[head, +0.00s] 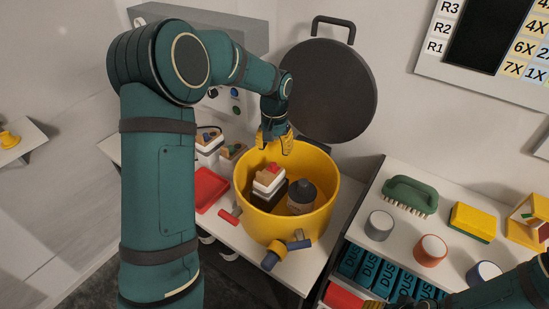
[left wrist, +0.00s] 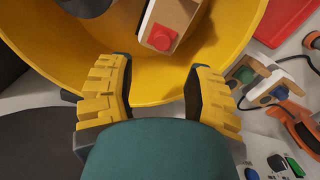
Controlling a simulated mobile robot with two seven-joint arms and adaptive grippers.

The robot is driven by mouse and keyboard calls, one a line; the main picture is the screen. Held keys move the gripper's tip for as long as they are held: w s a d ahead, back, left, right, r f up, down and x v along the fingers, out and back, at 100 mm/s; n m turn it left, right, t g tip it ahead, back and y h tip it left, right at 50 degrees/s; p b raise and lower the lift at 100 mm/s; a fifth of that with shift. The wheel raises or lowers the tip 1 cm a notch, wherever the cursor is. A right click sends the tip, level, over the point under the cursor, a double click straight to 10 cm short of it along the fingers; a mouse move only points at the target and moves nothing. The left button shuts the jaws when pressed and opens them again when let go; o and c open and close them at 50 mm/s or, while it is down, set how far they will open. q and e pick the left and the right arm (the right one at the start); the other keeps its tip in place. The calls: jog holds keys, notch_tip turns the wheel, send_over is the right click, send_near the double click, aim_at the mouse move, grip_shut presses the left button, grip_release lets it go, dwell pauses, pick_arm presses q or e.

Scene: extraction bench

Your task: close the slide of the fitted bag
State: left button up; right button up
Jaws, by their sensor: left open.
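The fitted bag (head: 267,187) shows as a white body with a tan collar inside the yellow drum (head: 262,223). A red piece that looks like its slide (head: 273,168) is on the collar; it also shows as a red block in the left wrist view (left wrist: 162,38). My left gripper (head: 276,142) is open and empty, over the drum's back rim. In the left wrist view its yellow fingers (left wrist: 156,95) are spread apart, with the tan collar and red block beyond them, not between them.
The open round lid (head: 327,92) stands behind the drum. A dark round-topped part (head: 301,196) sits beside the bag. A red tray (head: 205,189) lies left of the drum. A brush (head: 409,195), sponge (head: 473,221) and several round containers occupy the right bench.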

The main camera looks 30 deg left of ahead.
aim_at(275, 163)
pick_arm(q)
jog(key=shift+r, duration=2.4)
